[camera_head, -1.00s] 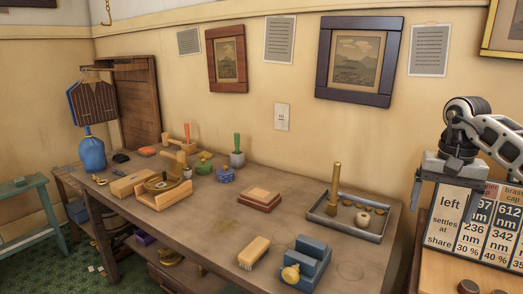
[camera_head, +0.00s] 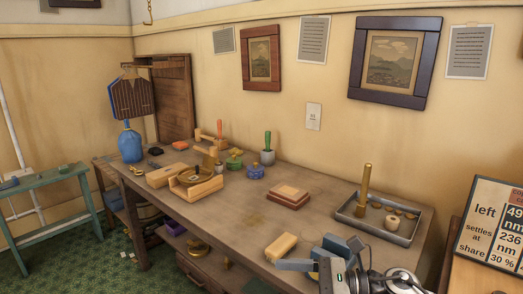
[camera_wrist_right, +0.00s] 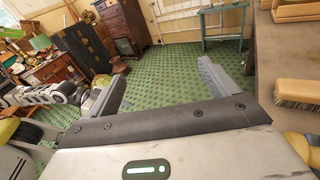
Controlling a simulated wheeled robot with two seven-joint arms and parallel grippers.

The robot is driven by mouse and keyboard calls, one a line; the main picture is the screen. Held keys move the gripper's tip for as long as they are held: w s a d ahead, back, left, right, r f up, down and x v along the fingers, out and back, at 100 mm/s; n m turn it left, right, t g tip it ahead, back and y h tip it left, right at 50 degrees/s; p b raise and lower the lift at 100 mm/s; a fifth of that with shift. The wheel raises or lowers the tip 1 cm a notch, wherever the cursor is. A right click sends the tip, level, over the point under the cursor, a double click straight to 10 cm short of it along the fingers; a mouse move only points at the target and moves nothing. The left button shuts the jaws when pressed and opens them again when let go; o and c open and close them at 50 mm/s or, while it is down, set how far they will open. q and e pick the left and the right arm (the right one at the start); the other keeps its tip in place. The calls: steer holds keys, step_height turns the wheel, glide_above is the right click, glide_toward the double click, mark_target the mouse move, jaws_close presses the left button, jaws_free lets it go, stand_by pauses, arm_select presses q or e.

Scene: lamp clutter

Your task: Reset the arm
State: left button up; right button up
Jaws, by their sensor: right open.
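My right arm's white and black links run off the bottom of the head view. My left gripper is not seen in the head view.
The wooden workbench (camera_head: 240,225) carries a brush (camera_head: 281,246), stacked wooden blocks (camera_head: 288,196), a grey tray (camera_head: 405,236) with a brass rod, and a wooden device (camera_head: 196,184). A sign (camera_head: 492,225) stands at right.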

steer(key=s+d+f+n+t+h, duration=0.3)
steer(key=s+f+n+h, duration=0.3)
steer(key=n, duration=0.5)
steer(key=s+d+f+n+t+h, duration=0.4)
steer(key=s+d+f+n+h, duration=0.2)
steer(key=s+f+n, duration=0.4)
step_height(320, 180, down, 2)
steer(key=shift+s+f+n+t+h, duration=0.1)
steer(key=shift+s+n+t+h, duration=0.15)
steer(key=shift+n+h, duration=0.6)
